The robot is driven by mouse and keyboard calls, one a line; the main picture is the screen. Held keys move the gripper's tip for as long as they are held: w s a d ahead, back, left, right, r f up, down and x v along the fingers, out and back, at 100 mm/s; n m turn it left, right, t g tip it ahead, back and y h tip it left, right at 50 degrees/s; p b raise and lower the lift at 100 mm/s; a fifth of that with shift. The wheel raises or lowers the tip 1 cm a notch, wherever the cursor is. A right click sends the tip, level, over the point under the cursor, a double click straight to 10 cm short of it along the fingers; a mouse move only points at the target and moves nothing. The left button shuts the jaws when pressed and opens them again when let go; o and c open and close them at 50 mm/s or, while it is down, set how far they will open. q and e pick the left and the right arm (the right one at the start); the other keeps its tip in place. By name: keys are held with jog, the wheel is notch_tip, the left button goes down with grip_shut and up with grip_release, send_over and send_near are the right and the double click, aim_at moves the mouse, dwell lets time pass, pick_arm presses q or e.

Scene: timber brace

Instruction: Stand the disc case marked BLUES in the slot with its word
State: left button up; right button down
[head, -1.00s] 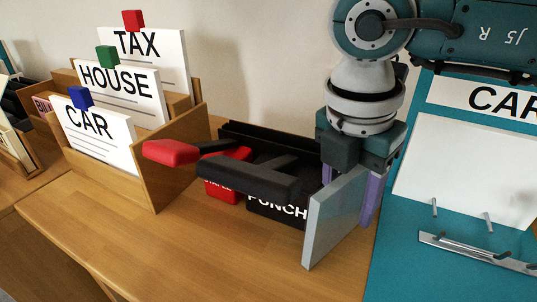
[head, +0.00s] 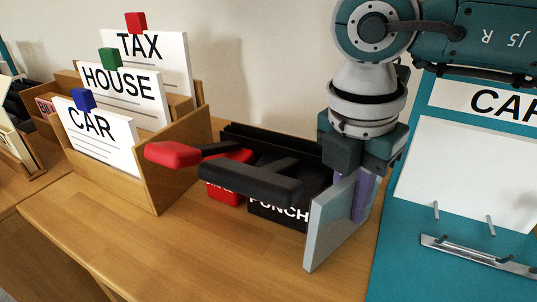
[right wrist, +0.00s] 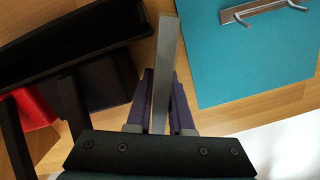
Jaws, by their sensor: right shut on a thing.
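My right gripper (head: 362,200) is shut on a thin, flat, pale grey case (head: 328,228). It holds the case upright on edge near the front right of the wooden desk. The case's lower edge is close to the desk top; I cannot tell whether it touches. In the right wrist view the case (right wrist: 166,60) stands edge-on between the purple fingers. No word shows on the case from here. A slot marked BLUES is not readable in either view. My left gripper is not in view.
A stapler (head: 228,185) and a hole punch (head: 250,180) lie just left of the case, before a black tray (head: 270,138). A wooden card holder (head: 177,170) with TAX, HOUSE and CAR cards stands left. A teal board (head: 400,262) with pegs is right. The desk's front is clear.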

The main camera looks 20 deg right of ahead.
jog(key=shift+r, duration=0.1)
jog(key=shift+r, duration=0.55)
jog(key=s+a+r+m+p, duration=0.1)
jog(key=r+m+p, duration=0.6)
jog(key=r+p, duration=1.4)
jog(key=s+a+r+m+g+y+p, duration=0.1)
jog(key=s+r+m+p, duration=0.3)
jog(key=r+p, duration=1.7)
jog(key=s+a+r+m+g+p, duration=0.1)
jog(key=s+a+r+m+p, duration=0.2)
jog(key=r+m+p, duration=0.7)
notch_tip(320, 180, up, 26)
jog(key=p, duration=1.1)
jog(key=shift+f+m+y, duration=0.15)
jog(key=shift+m+y, duration=0.15)
jog(key=shift+y, duration=0.1)
